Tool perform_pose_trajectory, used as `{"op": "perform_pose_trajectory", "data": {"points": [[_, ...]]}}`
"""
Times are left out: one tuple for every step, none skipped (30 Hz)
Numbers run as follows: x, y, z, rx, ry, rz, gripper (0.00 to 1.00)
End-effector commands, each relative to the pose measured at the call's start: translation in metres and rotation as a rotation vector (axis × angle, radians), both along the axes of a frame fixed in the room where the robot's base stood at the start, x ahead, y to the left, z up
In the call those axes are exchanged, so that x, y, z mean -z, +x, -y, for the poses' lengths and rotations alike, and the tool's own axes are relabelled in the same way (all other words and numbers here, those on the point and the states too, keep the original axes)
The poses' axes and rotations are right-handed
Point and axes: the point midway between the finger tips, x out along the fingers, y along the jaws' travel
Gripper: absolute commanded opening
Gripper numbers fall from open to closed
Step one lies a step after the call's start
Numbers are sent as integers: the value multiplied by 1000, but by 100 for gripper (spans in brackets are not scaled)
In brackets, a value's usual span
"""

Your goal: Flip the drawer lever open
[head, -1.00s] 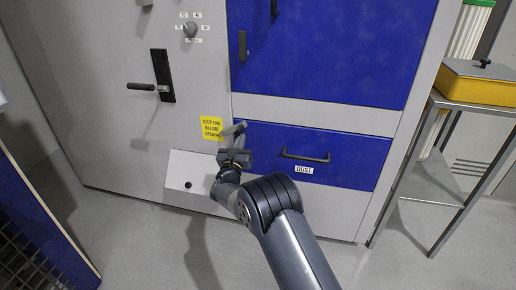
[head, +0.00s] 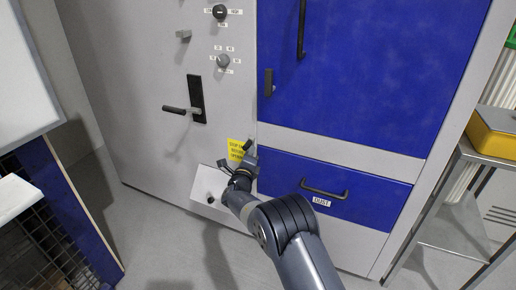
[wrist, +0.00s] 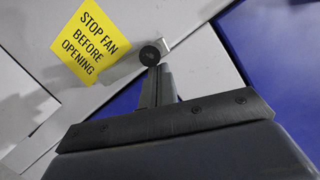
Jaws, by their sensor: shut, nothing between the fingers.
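The blue dust drawer (head: 290,178) is closed in the lower part of the grey cabinet. Its small lever (head: 248,145) is at the drawer's upper left corner, beside the yellow "STOP FAN BEFORE OPENING" label (head: 235,149). In the wrist view the lever shows as a round dark knob (wrist: 150,55) with a pale metal piece behind it. My gripper (head: 246,160) is shut and empty just below the lever. In the wrist view its fingertips (wrist: 158,72) are right at the knob; I cannot tell whether they touch it.
The drawer has a dark bar handle (head: 324,189). A black door handle (head: 183,109) and knobs (head: 223,60) are on the grey panel to the left. A blue door (head: 355,75) is above. A metal stand (head: 455,200) with a yellow box (head: 497,132) is at the right.

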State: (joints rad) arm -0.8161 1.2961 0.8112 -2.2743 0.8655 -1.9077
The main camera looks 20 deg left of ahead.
Motion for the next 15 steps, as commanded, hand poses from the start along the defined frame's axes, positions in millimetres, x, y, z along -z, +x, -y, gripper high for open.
{"op": "perform_pose_trajectory", "data": {"points": [[-5, -3, -3, -2, -49, -2, 0], [-5, -4, -4, -2, -80, -2, 0], [-5, -5, -6, -2, -121, -4, 0], [-4, -6, -7, -2, -118, -5, 0], [-5, -7, -8, -2, -116, -4, 0], [-5, -7, -9, -1, -113, -4, 0], [-5, -8, -10, -1, -113, -4, 0], [-5, -8, -10, -1, -113, -4, 0], [-6, -9, -11, -1, -112, -3, 0], [-6, -9, -12, 0, -112, -4, 0], [-6, -9, -12, 0, -112, -4, 0], [-6, -9, -13, 0, -112, -4, 0], [-6, -9, -13, 0, -112, -3, 0], [-6, -10, -13, 0, -112, -3, 0], [-6, -10, -14, 0, -112, -3, 0]]}}
